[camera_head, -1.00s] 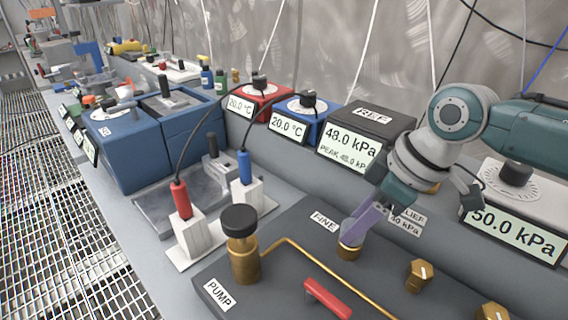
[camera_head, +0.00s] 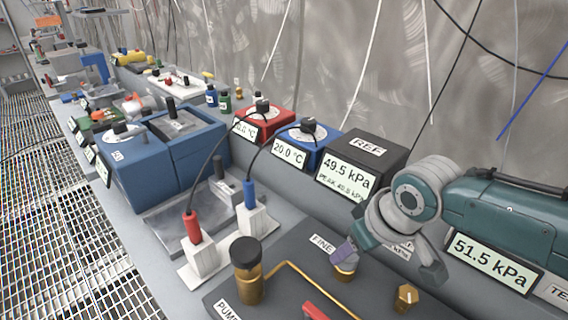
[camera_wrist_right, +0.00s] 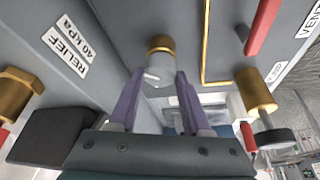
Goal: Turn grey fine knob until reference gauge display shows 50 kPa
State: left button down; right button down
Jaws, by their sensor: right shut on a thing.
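The reference gauge (camera_head: 345,180) is a black box marked REF whose display reads 49.5 kPa, with a smaller PEAK line below. The fine knob (camera_wrist_right: 160,62) is grey with a brass collar and stands on the dark pump panel by the FINE label (camera_head: 321,243). My right gripper (camera_head: 345,258) comes down from the right and is shut on the fine knob. In the right wrist view its two purple fingers (camera_wrist_right: 158,88) lie on either side of the knob. My left gripper is not in view.
A second display (camera_head: 490,262) at the right reads 51.5 kPa. A brass pump post (camera_head: 248,270) with a black cap stands left of the knob. A red handle (camera_wrist_right: 263,27), brass fitting (camera_head: 405,297) and RELIEF label (camera_wrist_right: 66,48) are close by.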

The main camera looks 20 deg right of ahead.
jog(key=shift+a+m+h+p, duration=0.1)
jog(key=shift+m+h+p, duration=0.55)
jog(key=shift+m, duration=0.95)
jog(key=shift+c, duration=1.8)
grip_release()
jog(key=p+v, duration=0.5)
jog(key=v, duration=0.5)
